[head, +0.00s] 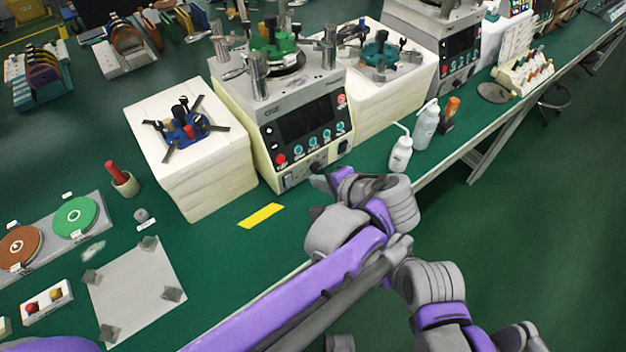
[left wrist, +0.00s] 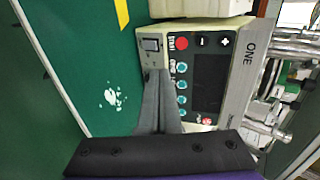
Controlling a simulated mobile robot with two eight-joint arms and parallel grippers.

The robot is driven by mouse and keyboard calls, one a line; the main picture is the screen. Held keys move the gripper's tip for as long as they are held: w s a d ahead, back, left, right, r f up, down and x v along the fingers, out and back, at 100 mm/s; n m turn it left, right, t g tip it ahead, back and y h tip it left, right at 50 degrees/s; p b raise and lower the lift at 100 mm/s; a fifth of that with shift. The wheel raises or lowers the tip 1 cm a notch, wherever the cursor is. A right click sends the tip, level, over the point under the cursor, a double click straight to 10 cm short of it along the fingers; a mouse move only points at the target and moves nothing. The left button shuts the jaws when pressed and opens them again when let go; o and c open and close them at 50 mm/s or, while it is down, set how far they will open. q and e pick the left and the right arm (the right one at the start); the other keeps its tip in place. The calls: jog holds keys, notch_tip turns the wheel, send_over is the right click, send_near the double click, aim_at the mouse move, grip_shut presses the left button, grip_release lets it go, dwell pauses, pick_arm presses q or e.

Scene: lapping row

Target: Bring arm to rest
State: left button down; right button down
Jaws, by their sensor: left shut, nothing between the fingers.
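My left gripper (head: 322,182) is at the front edge of the green bench (head: 225,235), just in front of the lapping machine (head: 300,125) with the dark screen. Its fingers are shut and empty. In the left wrist view the shut grey fingers (left wrist: 158,82) lie in front of the lower part of the machine's control panel (left wrist: 205,85); I cannot tell whether they touch it. My purple and grey arm crosses the lower middle of the head view. My right gripper does not show.
White squeeze bottles (head: 401,152) stand right of my left gripper, beside an orange-topped bottle (head: 451,108). A white block (head: 200,165) stands left of the machine, with a yellow strip (head: 261,216) before it. The green floor (head: 540,220) at right is clear.

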pick_arm(q)
jog(key=shift+r, duration=0.1)
dwell(0.5)
jog(key=s+a+f+n+g+h+p, duration=0.1)
jog(key=s+a+n, duration=0.4)
jog(key=a, duration=0.5)
jog(key=s+a+f+n+g+h+p, duration=0.1)
jog(key=s+a+n+h+p, duration=0.3)
jog(key=s+a, duration=0.5)
jog(key=shift+a+f+n+g+h+p, duration=0.35)
jog(key=shift+a+f+n+p, duration=0.25)
jog(key=shift+a+n+p, duration=0.45)
jog(key=shift+a, duration=0.15)
